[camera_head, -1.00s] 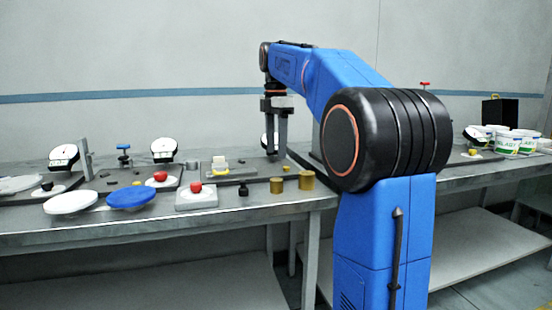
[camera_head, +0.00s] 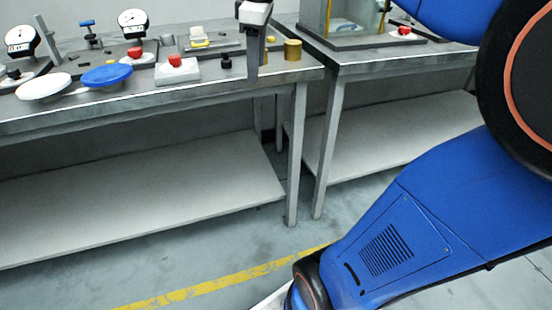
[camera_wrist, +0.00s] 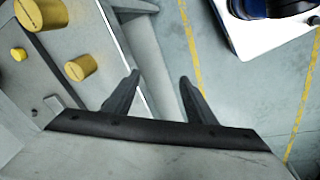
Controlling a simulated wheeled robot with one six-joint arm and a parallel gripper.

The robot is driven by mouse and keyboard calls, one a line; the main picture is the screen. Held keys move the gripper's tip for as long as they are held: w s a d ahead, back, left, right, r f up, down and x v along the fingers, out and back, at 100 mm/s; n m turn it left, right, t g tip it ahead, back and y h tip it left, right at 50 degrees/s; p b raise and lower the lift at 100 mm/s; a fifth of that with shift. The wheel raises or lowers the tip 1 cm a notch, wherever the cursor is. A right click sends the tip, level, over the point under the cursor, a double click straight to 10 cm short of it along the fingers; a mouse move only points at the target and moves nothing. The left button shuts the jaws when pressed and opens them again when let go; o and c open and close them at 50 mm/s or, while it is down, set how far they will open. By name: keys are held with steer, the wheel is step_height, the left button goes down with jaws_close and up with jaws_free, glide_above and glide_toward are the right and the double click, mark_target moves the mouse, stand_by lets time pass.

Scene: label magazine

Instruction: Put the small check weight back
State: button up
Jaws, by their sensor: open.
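Brass-coloured cylinders of different sizes stand on the bench in the wrist view: a large one (camera_wrist: 42,14), a medium one (camera_wrist: 80,68) nearer the edge and a small yellow one (camera_wrist: 18,54). I cannot tell for sure which is the small check weight. The large cylinder (camera_head: 292,49) also shows in the head view near the bench's right end. In the head view my gripper (camera_head: 253,72) hangs by the bench's front edge, left of the large cylinder, and hides part of the bench.
A red-buttoned box (camera_head: 177,70), a small black object (camera_head: 226,62), a blue dish (camera_head: 107,76) and a white dish (camera_head: 43,86) line the bench front. Dial gauges (camera_head: 132,22) stand behind. A glass-sided case (camera_head: 345,20) stands on the right bench. The floor in front is clear.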

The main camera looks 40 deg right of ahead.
steer(key=s+a+f+m+t, duration=0.1)
steer(key=s+a+f+m, duration=0.2)
steer(key=s+f, duration=0.5)
steer(key=s+a+f+m+t, duration=0.1)
steer(key=s+a+f+m, duration=0.2)
steer(key=s+f+m, duration=0.3)
step_height(320, 180, down, 7)
steer(key=s, duration=0.3)
steer(key=shift+r+t, duration=0.2)
steer(key=shift+t, duration=0.1)
